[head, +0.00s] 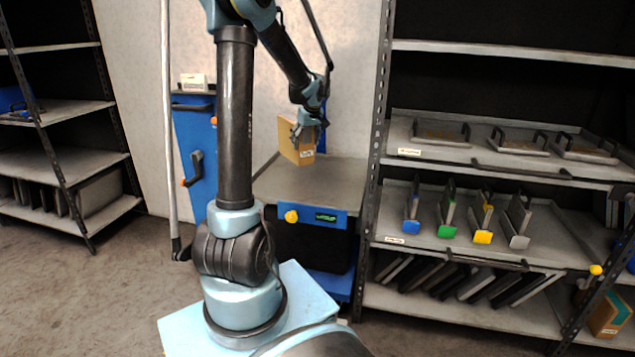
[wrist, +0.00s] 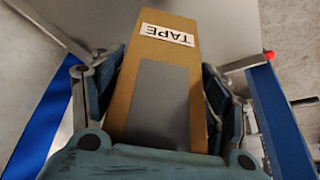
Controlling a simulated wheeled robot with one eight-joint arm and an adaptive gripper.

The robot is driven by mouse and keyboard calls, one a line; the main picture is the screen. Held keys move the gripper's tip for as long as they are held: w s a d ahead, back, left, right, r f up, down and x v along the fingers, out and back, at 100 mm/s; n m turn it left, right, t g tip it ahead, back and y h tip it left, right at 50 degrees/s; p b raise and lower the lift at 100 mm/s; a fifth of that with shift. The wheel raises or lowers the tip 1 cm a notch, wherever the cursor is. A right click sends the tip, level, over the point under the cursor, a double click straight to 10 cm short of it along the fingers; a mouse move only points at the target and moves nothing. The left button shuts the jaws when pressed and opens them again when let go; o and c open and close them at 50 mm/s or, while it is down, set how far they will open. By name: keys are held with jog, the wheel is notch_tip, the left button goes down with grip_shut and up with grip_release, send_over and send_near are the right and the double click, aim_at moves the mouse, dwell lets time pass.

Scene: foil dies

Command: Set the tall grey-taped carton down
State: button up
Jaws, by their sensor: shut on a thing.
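The tall carton (head: 290,141) is brown cardboard and stands roughly upright in my gripper (head: 309,122). In the wrist view the carton (wrist: 178,62) has a grey tape strip (wrist: 158,105) along it and a white label reading TAPE (wrist: 167,35). Both fingers of my gripper (wrist: 160,100) press on its sides. In the head view the carton is over the back left part of the grey top of a blue cart (head: 310,185). I cannot tell whether its base touches that top.
The cart has a blue front with a yellow knob (head: 291,216) and a small display. A shelf rack (head: 450,243) with trays and coloured-end dies stands to the right. Another carton (head: 608,318) with a teal strip is low at the right. The cart top's front is clear.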

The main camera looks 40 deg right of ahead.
aim_at(309, 157)
jog(key=shift+s+d, duration=0.35)
jog(key=shift+d, duration=0.1)
notch_tip(309, 157, down, 10)
jog(key=shift+a, duration=0.1)
jog(key=o, duration=1.7)
